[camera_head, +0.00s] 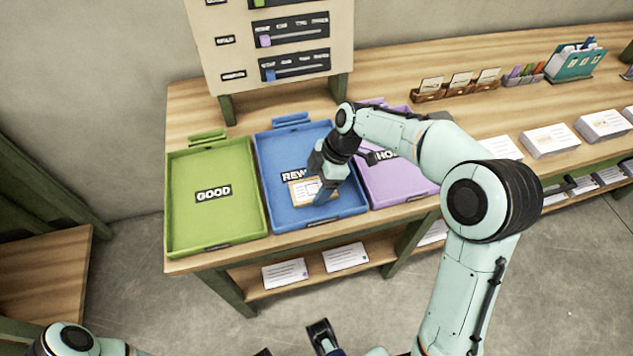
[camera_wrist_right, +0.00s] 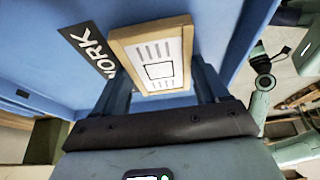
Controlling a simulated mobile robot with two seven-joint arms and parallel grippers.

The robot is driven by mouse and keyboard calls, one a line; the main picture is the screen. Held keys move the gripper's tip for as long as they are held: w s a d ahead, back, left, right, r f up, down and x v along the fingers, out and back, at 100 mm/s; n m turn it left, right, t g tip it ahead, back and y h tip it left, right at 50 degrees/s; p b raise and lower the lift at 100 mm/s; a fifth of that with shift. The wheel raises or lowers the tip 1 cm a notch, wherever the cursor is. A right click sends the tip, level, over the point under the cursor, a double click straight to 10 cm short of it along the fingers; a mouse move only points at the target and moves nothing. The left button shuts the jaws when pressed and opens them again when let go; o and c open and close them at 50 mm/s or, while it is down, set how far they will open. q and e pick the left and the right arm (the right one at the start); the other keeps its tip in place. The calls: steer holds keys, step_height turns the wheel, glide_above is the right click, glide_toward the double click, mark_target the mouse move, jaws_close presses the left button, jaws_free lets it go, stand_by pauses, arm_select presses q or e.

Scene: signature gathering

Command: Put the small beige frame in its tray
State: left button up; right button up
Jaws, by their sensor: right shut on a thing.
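The small beige frame (camera_head: 298,193), with a white printed card inside, is over the front part of the blue tray (camera_head: 345,207). My right gripper (camera_head: 318,188) is shut on it. In the wrist view the frame (camera_wrist_right: 158,60) sits between the two fingers, beside the black label ending in "WORK" (camera_wrist_right: 90,48). The arm and frame hide part of that label in the head view. I cannot tell whether the frame touches the tray floor. My left gripper (camera_head: 293,340) shows partly at the bottom edge, its dark fingers apart and empty.
The green "GOOD" tray (camera_head: 190,225) is left of the blue one, and a purple tray (camera_head: 400,185) is right. A slider board (camera_head: 275,45) stands behind. Card holders (camera_head: 458,86) and paper stacks (camera_head: 550,140) lie to the right. Papers (camera_head: 285,273) lie on the lower shelf.

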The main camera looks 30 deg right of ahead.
steer(key=o, duration=1.1)
steer(key=shift+c, duration=0.2)
steer(key=shift+r, duration=0.1)
steer(key=p+v, duration=0.1)
steer(key=v, duration=1.1)
steer(key=shift+p, duration=0.4)
